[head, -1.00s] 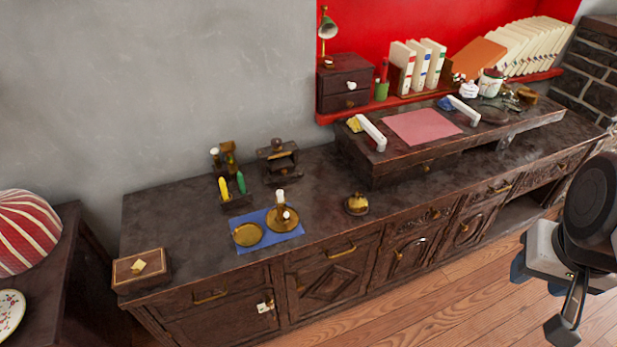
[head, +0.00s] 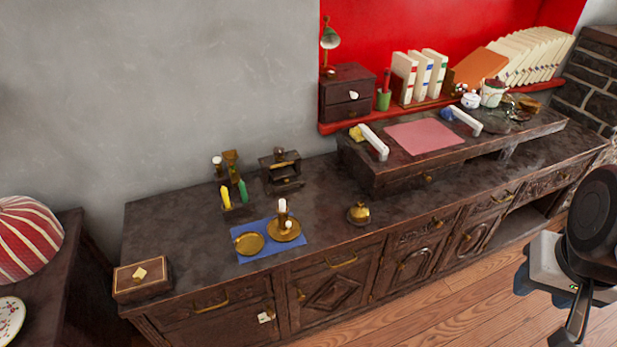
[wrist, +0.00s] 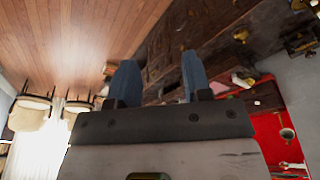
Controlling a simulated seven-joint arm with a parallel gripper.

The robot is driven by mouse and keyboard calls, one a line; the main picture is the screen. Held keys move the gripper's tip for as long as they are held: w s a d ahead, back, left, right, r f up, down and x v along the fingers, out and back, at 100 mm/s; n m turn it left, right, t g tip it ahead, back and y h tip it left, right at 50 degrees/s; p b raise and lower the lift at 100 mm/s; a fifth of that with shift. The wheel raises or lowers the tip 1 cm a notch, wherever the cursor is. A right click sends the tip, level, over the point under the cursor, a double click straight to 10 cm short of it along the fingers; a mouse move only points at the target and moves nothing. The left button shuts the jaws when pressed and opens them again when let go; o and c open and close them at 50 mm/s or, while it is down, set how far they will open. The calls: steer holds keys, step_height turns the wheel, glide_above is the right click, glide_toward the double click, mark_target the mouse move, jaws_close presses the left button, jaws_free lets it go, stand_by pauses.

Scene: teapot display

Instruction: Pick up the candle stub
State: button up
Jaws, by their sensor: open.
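A short white candle (head: 282,206) stands upright by a brass candleholder dish (head: 286,237) on a blue cloth (head: 262,257) on the dark sideboard. A second small white piece (head: 289,225) shows on the same dish, in front of it. I cannot tell which of the two is the candle stub. My gripper (wrist: 159,78) is open, with two blue fingers and nothing between them. In the head view it is at the far right, over the floor in front of the sideboard, well away from the candles. The wrist view shows no candle clearly.
A second brass dish (head: 249,244) lies left of the candleholder. A dark holder with yellow and green candles (head: 241,190) stands behind. A brass bell-like object (head: 359,214) sits to the right, and a wooden box (head: 142,280) at the left end. The floor in front is clear.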

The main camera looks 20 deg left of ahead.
steer(key=shift+o, duration=0.6)
steer(key=shift+w, duration=0.1)
steer(key=w+a+f+n+t+y, duration=0.2)
steer(key=w+a+f+t, duration=0.3)
steer(key=w+a, duration=0.7)
steer(key=w+a+f+n+t+y, duration=0.25)
steer(key=w+a+f, duration=0.55)
steer(key=w, duration=0.6)
steer(key=n+t+y, duration=0.2)
steer(key=n+y, duration=0.3)
steer(key=y, duration=0.4)
glide_toward(282, 206)
steer(key=x, duration=0.2)
steer(key=shift+w+d+r, duration=0.1)
steer(key=shift+w+r, duration=0.2)
steer(key=shift+r, duration=0.1)
